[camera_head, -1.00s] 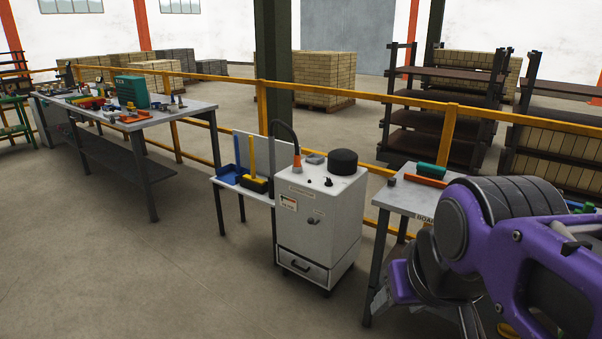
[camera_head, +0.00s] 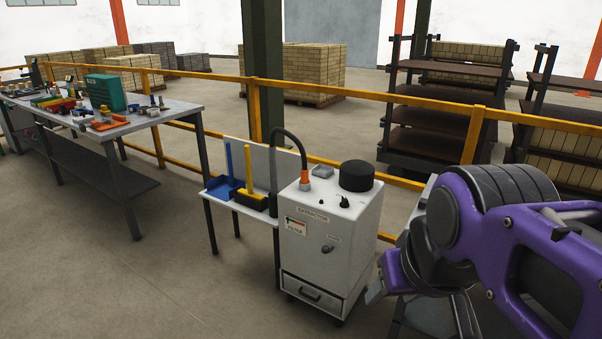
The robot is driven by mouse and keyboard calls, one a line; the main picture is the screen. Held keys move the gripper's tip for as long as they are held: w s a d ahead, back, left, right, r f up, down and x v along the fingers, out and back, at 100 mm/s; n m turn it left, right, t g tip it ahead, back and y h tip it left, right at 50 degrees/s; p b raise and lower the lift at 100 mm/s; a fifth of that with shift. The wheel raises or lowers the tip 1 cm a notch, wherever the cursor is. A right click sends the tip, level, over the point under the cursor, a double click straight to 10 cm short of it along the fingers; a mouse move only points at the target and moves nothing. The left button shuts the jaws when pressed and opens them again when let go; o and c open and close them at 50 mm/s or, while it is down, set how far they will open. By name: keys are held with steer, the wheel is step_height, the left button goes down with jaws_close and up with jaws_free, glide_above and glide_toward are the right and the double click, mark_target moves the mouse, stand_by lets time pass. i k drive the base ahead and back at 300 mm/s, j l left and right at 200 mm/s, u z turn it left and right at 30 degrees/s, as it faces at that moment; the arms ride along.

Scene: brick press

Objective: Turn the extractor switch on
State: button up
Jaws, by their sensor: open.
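The extractor (camera_head: 350,230) is a white box-shaped cabinet in the middle of the head view, with a label reading EXTRACTOR on its front. A small dark rotary-looking switch (camera_head: 327,249) sits on the front face beside a small label too small to read. Another small dark knob (camera_head: 344,202) is on top. I cannot tell the setting of either. My gripper (camera_head: 392,284) is partly in view to the right of the cabinet, at the end of my purple arm. It looks open and empty, apart from the switch.
A black cylinder (camera_head: 357,175) and an orange-ended hose (camera_head: 304,181) are on the extractor top. A small table with a blue dustpan (camera_head: 221,189) stands left of it. A long workbench (camera_head: 150,116) is farther left. A yellow rail (camera_head: 330,94) runs behind. The floor in front is clear.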

mark_target(345, 203)
steer(key=i+j, duration=0.3)
steer(key=i, duration=0.15)
steer(key=i+j, duration=0.25)
steer(key=i, duration=0.15)
steer(key=z, duration=0.05)
